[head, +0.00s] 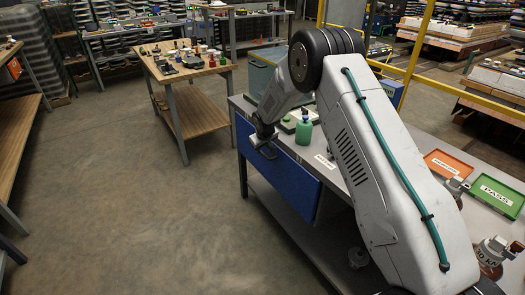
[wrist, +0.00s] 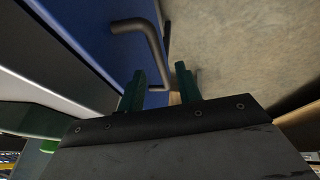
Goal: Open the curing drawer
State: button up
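The curing drawer has a blue front (head: 286,180) under the grey bench top and looks flush with the bench. The blue front also fills the upper left of the wrist view (wrist: 85,35). Its dark bent bar handle (wrist: 154,45) stands out from the front. In the head view the handle is small and partly hidden by my gripper (head: 262,141), which is at the upper part of the blue front. In the wrist view my gripper (wrist: 158,88) has its two green fingers apart, with the near end of the handle showing between them. I cannot tell whether they touch it.
A green bottle (head: 304,130) stands on the grey bench top close to my gripper. An orange tray (head: 448,165) and a green PASS tray (head: 497,196) lie on the bench at right. The floor (head: 150,220) in front of the drawer is clear. A wooden table (head: 185,70) stands behind.

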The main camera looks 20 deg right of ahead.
jog(key=shift+x, duration=1.4)
grip_shut()
